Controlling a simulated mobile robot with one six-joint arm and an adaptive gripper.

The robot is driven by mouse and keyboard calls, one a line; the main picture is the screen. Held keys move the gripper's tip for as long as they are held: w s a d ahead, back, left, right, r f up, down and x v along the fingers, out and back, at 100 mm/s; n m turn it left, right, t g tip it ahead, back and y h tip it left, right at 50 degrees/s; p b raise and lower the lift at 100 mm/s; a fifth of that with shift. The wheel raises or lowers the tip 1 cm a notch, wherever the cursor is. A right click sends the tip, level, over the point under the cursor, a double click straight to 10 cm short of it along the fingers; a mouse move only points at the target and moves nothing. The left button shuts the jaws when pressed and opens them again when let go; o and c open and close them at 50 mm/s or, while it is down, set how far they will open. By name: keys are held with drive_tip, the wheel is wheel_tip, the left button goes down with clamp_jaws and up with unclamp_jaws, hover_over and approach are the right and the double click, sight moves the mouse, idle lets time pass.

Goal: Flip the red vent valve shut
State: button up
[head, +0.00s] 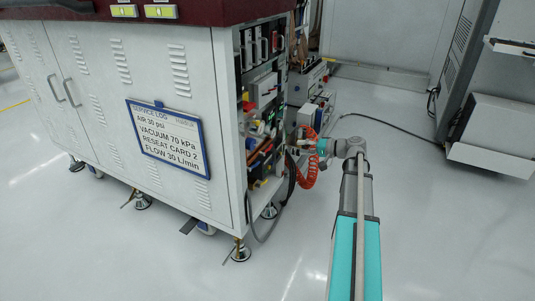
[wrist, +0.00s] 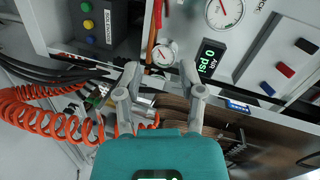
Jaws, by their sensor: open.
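A small red block (wrist: 285,69) sits on the grey panel at the right. My gripper (wrist: 160,78) is open and empty, its two fingers spread below the small gauge and apart from both red parts. In the head view my gripper (head: 302,143) is at the cabinet's open equipment side, where small parts are too fine to tell.
A display (wrist: 208,62) reads AIR 0 psi, beside a larger gauge (wrist: 225,12). A coiled orange hose (wrist: 45,118) and black cables (wrist: 50,72) lie left of my fingers. The cabinet (head: 90,100) carries a service log sign (head: 168,138). The floor at front is clear.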

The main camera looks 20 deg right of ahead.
sight(271, 146)
drive_tip(key=shift+d+f, duration=0.15)
drive_tip(key=shift+d, duration=0.25)
drive_tip(key=shift+w+a, duration=0.1)
drive_tip(key=shift+w, duration=0.05)
drive_tip(key=b+x, duration=0.3)
drive_tip(key=x, duration=1)
drive_tip(key=shift+w+a, duration=0.15)
drive_tip(key=shift+w, duration=0.15)
clamp_jaws()
